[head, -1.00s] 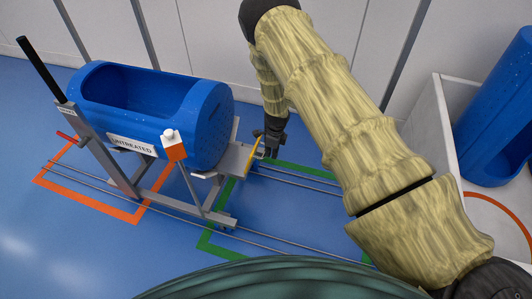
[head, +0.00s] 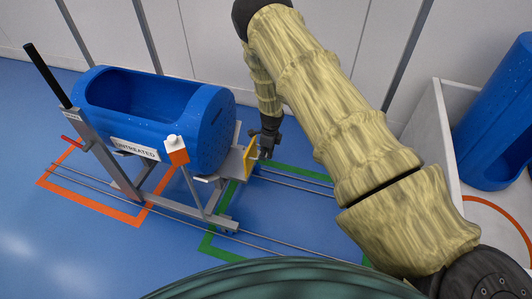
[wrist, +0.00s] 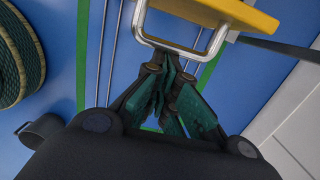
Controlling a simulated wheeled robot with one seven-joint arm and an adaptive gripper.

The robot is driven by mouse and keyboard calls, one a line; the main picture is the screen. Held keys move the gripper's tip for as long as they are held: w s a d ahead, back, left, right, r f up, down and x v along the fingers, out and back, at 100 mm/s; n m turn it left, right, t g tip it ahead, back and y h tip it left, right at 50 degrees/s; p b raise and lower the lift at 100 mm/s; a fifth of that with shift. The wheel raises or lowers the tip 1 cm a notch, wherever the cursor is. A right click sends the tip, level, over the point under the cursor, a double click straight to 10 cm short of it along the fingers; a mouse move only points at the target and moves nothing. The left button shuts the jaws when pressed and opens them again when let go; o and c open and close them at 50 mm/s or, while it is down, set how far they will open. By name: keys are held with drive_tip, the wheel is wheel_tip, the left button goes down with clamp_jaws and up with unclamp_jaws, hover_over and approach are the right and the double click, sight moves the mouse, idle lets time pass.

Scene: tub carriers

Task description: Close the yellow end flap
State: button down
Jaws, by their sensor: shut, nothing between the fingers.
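My gripper (head: 267,151) is just right of the flap. In the wrist view my gripper's fingers (wrist: 172,72) are together and empty, their tips at the handle's lower bar. I cannot tell whether they touch it. Any catch on the flap is too small to make out.
The carrier holds a blue tub (head: 160,112) labelled UNTREATED. Rails and an orange floor outline (head: 90,203) run below. Another blue tub (head: 505,120) stands at right behind a pale wall. The green-marked floor (head: 285,215) is clear.

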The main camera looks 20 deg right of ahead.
drive_tip(key=shift+w+a+r, duration=0.15)
drive_tip(key=shift+w+a, duration=0.15)
drive_tip(key=s+d, duration=0.3)
drive_tip(key=d, duration=0.1)
wheel_tip(320, 180, up, 9)
drive_tip(key=w+a, duration=0.1)
drive_tip(key=shift+a, duration=0.3)
drive_tip(key=s+f+n+h+p, duration=0.1)
drive_tip(key=s+f+n, duration=0.25)
drive_tip(key=s, duration=0.45)
drive_tip(key=s+f+n+g+h+p, duration=0.15)
drive_tip(key=s+n, duration=0.25)
drive_tip(key=s, duration=0.4)
drive_tip(key=s+f+n, duration=0.3)
drive_tip(key=s+n, duration=0.1)
drive_tip(key=s, duration=0.4)
drive_tip(key=s+a+r+n+p, duration=0.1)
drive_tip(key=s+a+n, duration=0.2)
drive_tip(key=s, duration=0.4)
drive_tip(key=s+a+r+n+y+p, duration=0.1)
drive_tip(key=s+a+r+n, duration=0.1)
drive_tip(key=s+n, duration=0.4)
drive_tip(key=s+a+r+n+y+p, duration=0.1)
drive_tip(key=s+a+n, duration=0.3)
drive_tip(key=s, duration=0.5)
drive_tip(key=shift+a+r+n+t, duration=0.3)
drive_tip(key=shift+r+n+t, duration=0.15)
drive_tip(key=shift+r+n, duration=0.1)
